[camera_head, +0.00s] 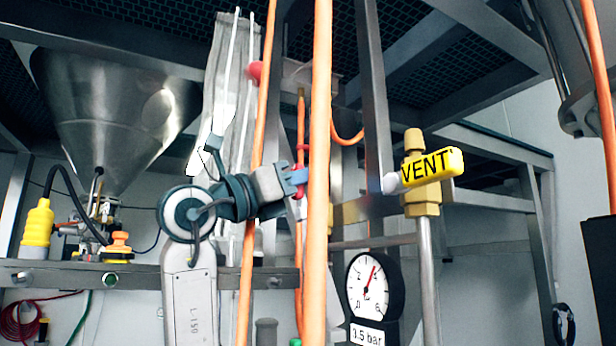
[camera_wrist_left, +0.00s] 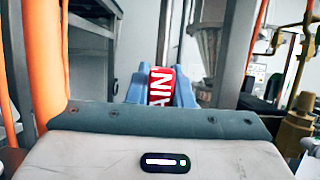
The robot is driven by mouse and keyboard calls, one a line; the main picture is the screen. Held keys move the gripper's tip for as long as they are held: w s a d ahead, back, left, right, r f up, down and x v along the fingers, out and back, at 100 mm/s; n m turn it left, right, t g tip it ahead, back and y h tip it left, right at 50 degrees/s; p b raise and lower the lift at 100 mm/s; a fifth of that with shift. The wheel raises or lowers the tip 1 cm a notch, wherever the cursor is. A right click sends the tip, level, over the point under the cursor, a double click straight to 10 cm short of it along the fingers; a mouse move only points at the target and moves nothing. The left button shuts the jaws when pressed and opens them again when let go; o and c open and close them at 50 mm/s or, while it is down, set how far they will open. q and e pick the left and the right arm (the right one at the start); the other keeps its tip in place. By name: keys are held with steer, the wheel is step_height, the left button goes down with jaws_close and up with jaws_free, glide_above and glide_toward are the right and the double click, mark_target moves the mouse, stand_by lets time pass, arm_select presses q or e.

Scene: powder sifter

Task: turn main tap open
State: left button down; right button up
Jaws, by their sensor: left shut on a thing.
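The main tap's red handle (camera_wrist_left: 160,86), with white lettering of which "AIN" shows, sits between the two blue fingers of my left gripper (camera_wrist_left: 161,90) in the left wrist view. The fingers are shut on it. In the head view my left gripper (camera_head: 298,179) reaches in from the left, and only small red parts of the handle (camera_head: 299,168) show around the fingers. An orange hose (camera_head: 319,150) hides the area just right of them. The tap's body and the handle's full angle are hidden. My right gripper is not in view.
A yellow VENT handle (camera_head: 432,167) on a brass valve (camera_head: 421,199) lies right of my gripper. A pressure gauge (camera_head: 369,287) stands below it. Orange hoses run close by my wrist. A steel hopper (camera_head: 110,115) and a metal frame (camera_head: 374,100) fill the background.

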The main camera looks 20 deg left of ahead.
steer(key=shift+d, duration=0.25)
arm_select(q)
steer(key=c, duration=1.3)
jaws_free()
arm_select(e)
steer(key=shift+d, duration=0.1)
arm_select(q)
steer(key=b+v, duration=0.5)
steer(key=v, duration=0.5)
steer(key=shift+s+a+f, duration=0.25)
steer(key=shift+f, duration=0.05)
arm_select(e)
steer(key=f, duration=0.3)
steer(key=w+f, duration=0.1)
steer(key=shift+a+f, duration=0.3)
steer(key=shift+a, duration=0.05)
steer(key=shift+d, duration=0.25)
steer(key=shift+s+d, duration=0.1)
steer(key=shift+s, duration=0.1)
